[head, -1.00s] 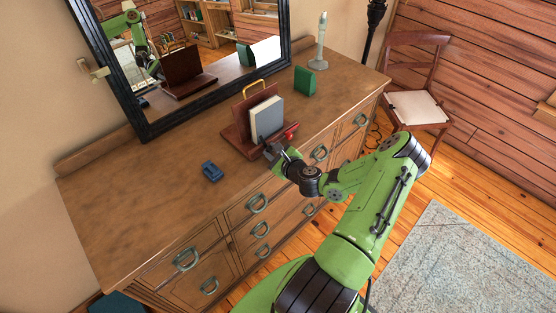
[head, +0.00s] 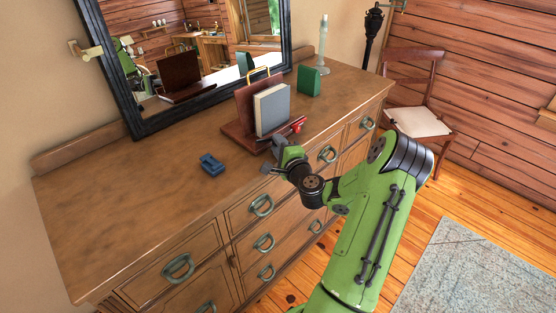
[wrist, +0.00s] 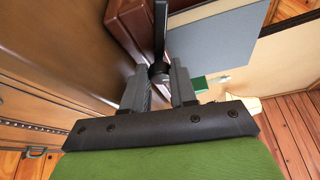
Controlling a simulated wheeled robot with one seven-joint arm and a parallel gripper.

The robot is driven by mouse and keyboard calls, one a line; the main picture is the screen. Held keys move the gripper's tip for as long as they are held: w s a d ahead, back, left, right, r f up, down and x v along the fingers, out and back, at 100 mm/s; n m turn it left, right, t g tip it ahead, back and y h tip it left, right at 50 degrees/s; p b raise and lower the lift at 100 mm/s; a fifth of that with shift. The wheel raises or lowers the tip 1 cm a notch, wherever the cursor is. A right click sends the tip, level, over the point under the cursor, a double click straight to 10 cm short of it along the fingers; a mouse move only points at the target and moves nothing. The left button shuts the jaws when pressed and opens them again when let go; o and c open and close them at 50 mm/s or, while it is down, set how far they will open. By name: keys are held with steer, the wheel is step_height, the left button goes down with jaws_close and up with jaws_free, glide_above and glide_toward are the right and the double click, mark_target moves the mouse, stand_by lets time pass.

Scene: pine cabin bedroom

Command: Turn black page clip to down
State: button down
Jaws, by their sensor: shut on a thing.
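A dark red-brown book stand (head: 240,137) stands on the dresser top and holds a grey book (head: 272,108) upright. The black page clip (wrist: 160,30) shows in the wrist view as a long bar running up the picture from a round black knob, in front of the stand and book. My gripper (wrist: 161,74) is shut on the black page clip, with its two grey fingers on either side of the knob. In the head view, my gripper (head: 277,157) is at the stand's front edge and hides the black clip. A red clip (head: 297,127) is at the stand's right front.
A blue object (head: 212,165) lies left of the stand. A green block (head: 308,81) and a pale candlestick (head: 322,45) stand behind right. A black-framed mirror (head: 140,125) is at the back. The dresser top (head: 120,190) is clear on the left. A chair (head: 418,122) stands to the right.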

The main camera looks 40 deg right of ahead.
steer(key=shift+f+n+b, duration=0.25)
steer(key=shift+n+b, duration=0.25)
steer(key=shift+b, duration=0.6)
steer(key=shift+r+t, duration=0.15)
steer(key=shift+t, duration=0.15)
steer(key=c, duration=0.9)
jaws_free()
